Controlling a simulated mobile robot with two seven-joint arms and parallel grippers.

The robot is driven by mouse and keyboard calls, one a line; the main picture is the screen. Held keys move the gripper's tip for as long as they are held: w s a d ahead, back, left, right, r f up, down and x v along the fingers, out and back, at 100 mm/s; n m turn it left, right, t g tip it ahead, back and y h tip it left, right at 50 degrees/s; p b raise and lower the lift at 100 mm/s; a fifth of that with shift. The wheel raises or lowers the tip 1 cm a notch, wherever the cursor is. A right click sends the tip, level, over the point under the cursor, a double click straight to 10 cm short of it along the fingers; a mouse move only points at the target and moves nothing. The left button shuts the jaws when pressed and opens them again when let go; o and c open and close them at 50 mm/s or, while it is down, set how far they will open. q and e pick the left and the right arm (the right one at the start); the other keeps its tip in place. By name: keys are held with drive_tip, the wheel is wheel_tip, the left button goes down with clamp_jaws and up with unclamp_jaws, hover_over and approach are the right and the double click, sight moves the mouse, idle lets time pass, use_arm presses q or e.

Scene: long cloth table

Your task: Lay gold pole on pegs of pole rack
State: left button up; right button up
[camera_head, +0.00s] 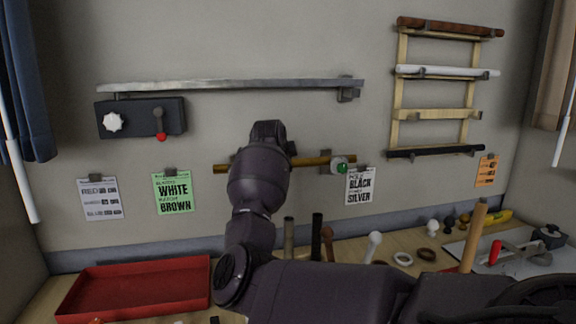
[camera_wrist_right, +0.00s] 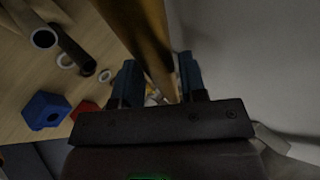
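The gold pole (camera_head: 224,168) runs level in front of the back wall, left of the rack. My right arm crosses in front of its middle, and its right end meets a wall bracket beside a green knob. The pole (camera_wrist_right: 144,35) shows large in the right wrist view, running down toward the space between the fingers of my right gripper (camera_wrist_right: 158,75). The fingers stand apart, but I cannot tell whether they grip the pole. The pole rack (camera_head: 397,102) hangs at right with brown, white and black poles. Its third row (camera_head: 436,114) shows pegs and no pole. My left gripper is out of view.
A grey rail (camera_head: 230,86) and a dark panel (camera_head: 140,118) with knobs are on the wall at left. A red tray (camera_head: 135,286) sits on the table. Several upright pegs, rings and small parts crowd the table at right. An upright wooden rod (camera_head: 472,240) stands below the rack.

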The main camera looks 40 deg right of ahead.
clamp_jaws()
